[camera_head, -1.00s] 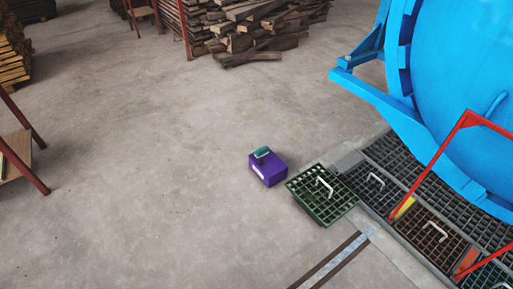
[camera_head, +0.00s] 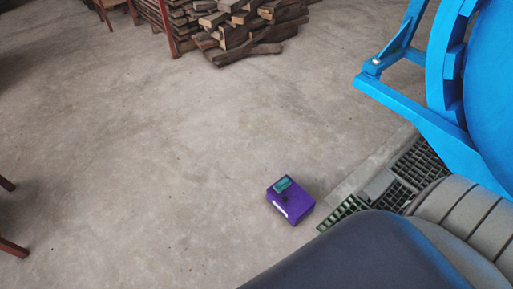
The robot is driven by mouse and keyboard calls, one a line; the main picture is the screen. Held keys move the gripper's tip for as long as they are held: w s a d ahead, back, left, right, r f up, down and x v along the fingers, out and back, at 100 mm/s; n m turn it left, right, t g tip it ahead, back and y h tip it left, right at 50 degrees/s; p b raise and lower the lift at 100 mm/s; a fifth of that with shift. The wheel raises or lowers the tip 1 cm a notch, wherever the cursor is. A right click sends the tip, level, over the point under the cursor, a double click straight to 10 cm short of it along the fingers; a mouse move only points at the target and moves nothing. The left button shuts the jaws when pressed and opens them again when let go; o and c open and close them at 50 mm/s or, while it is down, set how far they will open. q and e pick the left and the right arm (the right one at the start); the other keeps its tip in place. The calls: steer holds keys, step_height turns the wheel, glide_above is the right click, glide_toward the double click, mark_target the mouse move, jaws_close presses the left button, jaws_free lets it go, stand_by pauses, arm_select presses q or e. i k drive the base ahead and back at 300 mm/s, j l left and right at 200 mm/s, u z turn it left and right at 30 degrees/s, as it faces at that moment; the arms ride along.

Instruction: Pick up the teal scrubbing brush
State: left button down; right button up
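The teal scrubbing brush (camera_head: 283,184) lies on top of a purple box (camera_head: 291,204) on the concrete floor, right of the middle of the head view. A small dark part shows just below the teal part on the box. A dark, rounded arm link of mine (camera_head: 360,258) fills the bottom right. Neither of my grippers is in view. Nothing hides the brush.
Floor gratings (camera_head: 421,163) lie right of the box, partly hidden by my arm. A large blue autoclave (camera_head: 425,120) stands at the right. A wood pile (camera_head: 240,28) is at the back. The floor left of the box is clear.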

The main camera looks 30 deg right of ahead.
mark_target(284, 182)
steer(key=i+z, duration=0.3)
steer(key=i, duration=0.15)
steer(key=i+j+z, duration=0.25)
steer(key=i, duration=0.2)
steer(key=i+j+z, duration=0.3)
steer(key=i, duration=0.15)
